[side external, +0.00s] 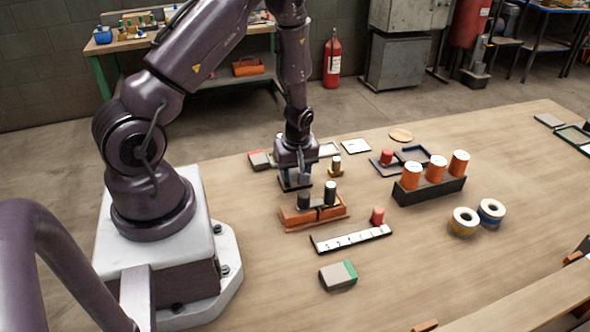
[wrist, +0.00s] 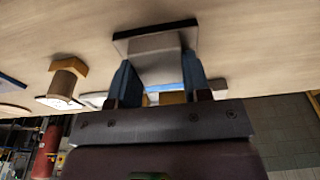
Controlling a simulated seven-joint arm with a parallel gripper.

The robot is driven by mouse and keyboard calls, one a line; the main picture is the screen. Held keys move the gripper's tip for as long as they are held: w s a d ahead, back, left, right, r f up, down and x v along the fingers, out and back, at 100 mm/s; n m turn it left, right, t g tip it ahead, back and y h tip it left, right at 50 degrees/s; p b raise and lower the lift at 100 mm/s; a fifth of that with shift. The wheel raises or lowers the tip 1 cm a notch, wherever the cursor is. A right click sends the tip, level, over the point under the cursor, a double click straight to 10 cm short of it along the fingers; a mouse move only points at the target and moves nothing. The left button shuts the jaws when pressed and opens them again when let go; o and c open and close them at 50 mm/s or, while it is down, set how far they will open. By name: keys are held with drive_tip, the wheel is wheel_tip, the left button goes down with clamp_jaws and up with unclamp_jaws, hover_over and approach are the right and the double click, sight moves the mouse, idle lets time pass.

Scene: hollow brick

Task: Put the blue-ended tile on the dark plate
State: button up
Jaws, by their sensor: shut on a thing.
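My gripper (side external: 295,180) points down over the table, low above the dark plate (side external: 294,187). In the wrist view, my gripper (wrist: 160,85) is shut on a grey tile (wrist: 155,60), which sits between the two blue-grey fingers. A light blue strip (wrist: 166,86) shows at the tile's near end. The dark plate (wrist: 128,45) shows just past the tile's far end, and the tile covers part of it. I cannot tell whether the tile touches the plate. In the side view my gripper hides most of the tile.
An orange block (side external: 298,217) with dark cylinders stands just in front. A red-ended tile (side external: 259,160) lies left, a green-ended tile (side external: 338,275) nearer the front. A small post (side external: 336,163), dark blue trays (side external: 412,155) and a black rack (side external: 428,190) of orange cans stand right.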

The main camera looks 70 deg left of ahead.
drive_tip(key=o, duration=1)
drive_tip(key=shift+c, duration=0.2)
drive_tip(key=d+r+m+t, duration=0.1)
drive_tip(key=d+r+m, duration=0.25)
drive_tip(key=r, duration=0.45)
drive_tip(key=d+r+m+t+h, duration=0.15)
drive_tip(key=d+r, duration=0.25)
drive_tip(key=r, duration=0.5)
drive_tip(key=d+r+m+t, duration=0.1)
drive_tip(key=d+r+m, duration=0.2)
drive_tip(key=r, duration=0.5)
drive_tip(key=s+d+r+m+t, duration=0.2)
drive_tip(key=s+d+r+m, duration=0.5)
drive_tip(key=s+r+m, duration=0.1)
drive_tip(key=shift+s+d+r+m, duration=0.35)
drive_tip(key=shift+s+m, duration=0.35)
drive_tip(key=shift+m, duration=0.3)
